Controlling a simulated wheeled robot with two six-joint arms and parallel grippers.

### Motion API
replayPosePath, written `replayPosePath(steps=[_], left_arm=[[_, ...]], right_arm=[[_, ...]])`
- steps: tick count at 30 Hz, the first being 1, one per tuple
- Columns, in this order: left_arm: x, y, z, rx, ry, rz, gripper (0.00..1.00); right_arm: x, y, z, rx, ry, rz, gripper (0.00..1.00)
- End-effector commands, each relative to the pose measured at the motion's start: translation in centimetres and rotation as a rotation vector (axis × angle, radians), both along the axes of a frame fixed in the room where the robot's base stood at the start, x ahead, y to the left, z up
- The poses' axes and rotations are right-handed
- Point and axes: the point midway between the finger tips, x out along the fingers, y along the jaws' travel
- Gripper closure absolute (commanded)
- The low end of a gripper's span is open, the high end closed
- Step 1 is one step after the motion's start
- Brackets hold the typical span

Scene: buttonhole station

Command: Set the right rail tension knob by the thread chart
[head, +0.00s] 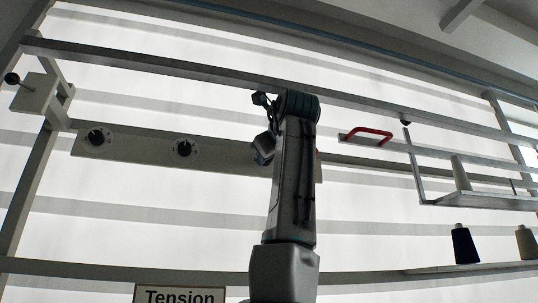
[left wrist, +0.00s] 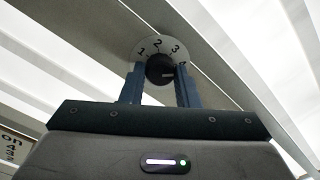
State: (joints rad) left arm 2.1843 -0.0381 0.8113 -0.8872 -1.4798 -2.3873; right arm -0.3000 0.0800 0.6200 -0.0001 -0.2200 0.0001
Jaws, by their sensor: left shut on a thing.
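In the left wrist view, a black knob (left wrist: 159,69) sits on a pale round dial (left wrist: 145,43) marked 1, 2, 3 and a partly hidden figure at the right. A short light mark on the knob points toward the right. My left gripper (left wrist: 160,82) is shut on the knob, one blue finger on each side. In the head view my arm covers the right end of the rail (head: 222,153) and that knob. Two other black knobs, a left one (head: 97,137) and a middle one (head: 183,148), show on the rail. My right gripper is not in view.
A sign reading "Tension" (head: 180,295) is cut off at the bottom edge. A red handle (head: 370,133) is to the right of my arm. Thread cones, one dark (head: 465,244), stand on shelves at the right. A placard (left wrist: 12,146) is partly visible, its text unreadable.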

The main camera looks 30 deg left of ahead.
Motion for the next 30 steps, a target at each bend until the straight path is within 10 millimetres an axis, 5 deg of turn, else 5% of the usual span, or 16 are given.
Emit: replayPosePath(steps=[4,16,30], left_arm=[[0.2,0.0,-0.3,-0.004,0.006,0.0,0.5],[-0.5,-0.8,-0.3,-0.001,0.001,-0.002,0.5],[-6.1,-7.3,-0.5,-0.001,0.002,-0.002,0.5]], right_arm=[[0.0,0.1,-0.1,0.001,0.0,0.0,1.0],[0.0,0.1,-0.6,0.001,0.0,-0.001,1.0],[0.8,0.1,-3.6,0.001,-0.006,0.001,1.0]])
